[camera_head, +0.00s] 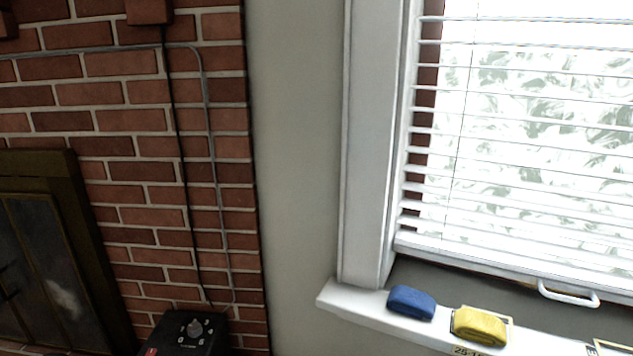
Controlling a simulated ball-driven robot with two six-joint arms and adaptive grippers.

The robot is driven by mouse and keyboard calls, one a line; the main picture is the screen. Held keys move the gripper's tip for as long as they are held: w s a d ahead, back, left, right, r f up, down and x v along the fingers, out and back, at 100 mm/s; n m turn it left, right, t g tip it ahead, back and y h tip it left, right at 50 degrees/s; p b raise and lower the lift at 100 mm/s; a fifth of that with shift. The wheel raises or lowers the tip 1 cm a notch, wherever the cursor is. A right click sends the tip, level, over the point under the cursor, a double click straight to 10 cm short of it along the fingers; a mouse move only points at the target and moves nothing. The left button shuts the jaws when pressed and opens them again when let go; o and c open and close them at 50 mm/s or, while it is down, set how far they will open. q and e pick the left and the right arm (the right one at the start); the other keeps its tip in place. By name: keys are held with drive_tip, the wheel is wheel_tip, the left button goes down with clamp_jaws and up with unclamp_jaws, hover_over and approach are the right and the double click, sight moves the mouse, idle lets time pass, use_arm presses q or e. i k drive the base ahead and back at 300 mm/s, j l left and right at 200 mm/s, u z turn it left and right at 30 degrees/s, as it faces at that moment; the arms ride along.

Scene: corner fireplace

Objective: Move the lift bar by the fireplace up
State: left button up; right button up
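A white bar-shaped handle (568,294) shows at the lower right, on the dark grey strip under the blinds. It looks like the lift bar, and it sits just above the window sill. The brick fireplace (150,130) fills the left side, with its dark metal-framed door (55,265) at the lower left. Neither of my grippers shows in this view.
White blinds (530,140) cover the window down to just above the handle.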

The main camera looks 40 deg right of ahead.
sight(595, 294)
drive_tip(key=z, duration=2.5)
